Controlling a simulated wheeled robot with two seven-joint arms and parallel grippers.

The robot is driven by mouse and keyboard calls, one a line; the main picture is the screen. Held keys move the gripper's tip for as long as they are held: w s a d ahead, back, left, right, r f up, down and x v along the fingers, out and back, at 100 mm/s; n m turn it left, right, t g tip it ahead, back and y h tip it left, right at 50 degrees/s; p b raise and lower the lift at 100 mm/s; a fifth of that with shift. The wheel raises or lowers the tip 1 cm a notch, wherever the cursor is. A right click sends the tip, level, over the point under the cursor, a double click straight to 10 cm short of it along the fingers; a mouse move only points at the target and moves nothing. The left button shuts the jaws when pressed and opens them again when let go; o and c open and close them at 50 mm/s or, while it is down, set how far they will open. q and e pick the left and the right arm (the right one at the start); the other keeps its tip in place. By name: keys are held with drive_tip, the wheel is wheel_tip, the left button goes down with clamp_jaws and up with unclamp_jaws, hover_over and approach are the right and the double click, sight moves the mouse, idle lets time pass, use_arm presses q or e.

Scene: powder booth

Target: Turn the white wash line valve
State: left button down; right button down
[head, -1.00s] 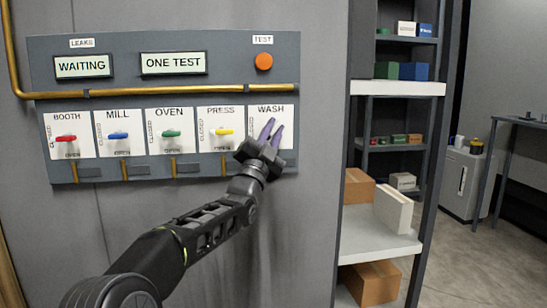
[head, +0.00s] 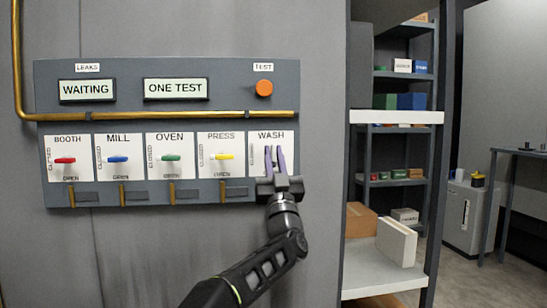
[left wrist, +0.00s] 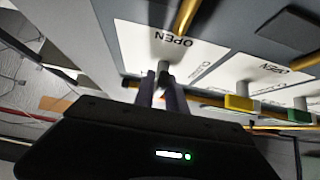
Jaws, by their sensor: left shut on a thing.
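The wash plate (head: 260,137) is the rightmost of the valve plates on the grey panel, with "CLOSED" along its left side. My left gripper (head: 275,152) is in front of it, its purple fingers pointing up. In the left wrist view the fingers (left wrist: 163,82) are shut on the wash valve handle (left wrist: 164,74), just by the word "OPEN" on the plate. Most of the handle is hidden by the fingers, so its exact angle cannot be told. My right gripper is in neither view.
Red (head: 65,160), blue (head: 118,158), green (head: 171,157) and yellow (head: 222,156) valve handles sit to the left, all lying sideways. An orange test button (head: 264,88) and a brass pipe (head: 180,115) are above. Displays read "WAITING" and "ONE TEST". A shelf (head: 385,268) stands at right.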

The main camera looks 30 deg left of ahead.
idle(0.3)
use_arm(q)
drive_tip(key=c, duration=1.5)
unclamp_jaws()
drive_tip(key=v, duration=0.7)
drive_tip(key=shift+s+d+f, duration=0.15)
drive_tip(key=shift+s+f, duration=0.05)
drive_tip(key=shift+f, duration=0.15)
